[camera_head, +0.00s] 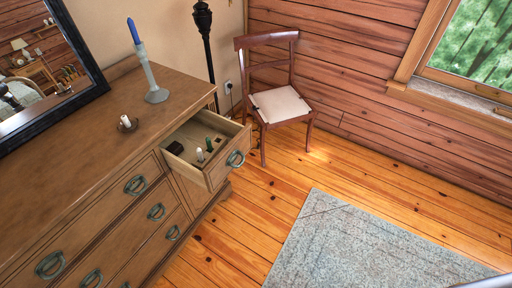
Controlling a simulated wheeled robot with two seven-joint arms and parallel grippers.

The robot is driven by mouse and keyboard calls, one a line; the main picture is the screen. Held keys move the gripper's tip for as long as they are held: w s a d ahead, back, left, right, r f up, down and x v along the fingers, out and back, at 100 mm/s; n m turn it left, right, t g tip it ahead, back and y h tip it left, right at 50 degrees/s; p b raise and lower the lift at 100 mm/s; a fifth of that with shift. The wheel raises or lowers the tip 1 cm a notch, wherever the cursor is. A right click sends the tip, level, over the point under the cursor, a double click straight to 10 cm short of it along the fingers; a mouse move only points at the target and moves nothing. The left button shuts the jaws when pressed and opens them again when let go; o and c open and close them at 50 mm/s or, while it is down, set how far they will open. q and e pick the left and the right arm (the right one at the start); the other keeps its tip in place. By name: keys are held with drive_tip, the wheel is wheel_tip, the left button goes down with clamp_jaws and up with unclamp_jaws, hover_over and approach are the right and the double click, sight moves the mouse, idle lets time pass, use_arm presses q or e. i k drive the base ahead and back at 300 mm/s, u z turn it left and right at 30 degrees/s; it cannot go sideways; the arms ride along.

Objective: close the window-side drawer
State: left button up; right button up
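A brown wooden dresser (68,188) fills the left side of the head view. Its top drawer on the window side (221,171) is pulled out, with a greenish ring-shaped handle (235,159) on its front. Inside the drawer lie a dark object (175,148), a small white item (200,155) and a small green item (209,144). The dresser's other visible drawers look shut. Neither of my grippers shows in this view.
A blue candle in a grey holder (152,80), a short white candle (126,121) and a mirror (50,60) stand on the dresser. A wooden chair (280,104) stands beyond the open drawer. A grey rug (365,250) lies right; bare floor (255,215) lies between.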

sight(193, 133)
drive_tip(key=z, duration=0.1)
drive_tip(key=i, duration=0.95)
drive_tip(key=u, duration=0.85)
drive_tip(key=k, duration=0.65)
drive_tip(key=u, duration=0.95)
drive_tip(key=k, duration=0.7)
drive_tip(key=z, duration=0.25)
drive_tip(key=i, duration=0.8)
drive_tip(key=z, duration=0.4)
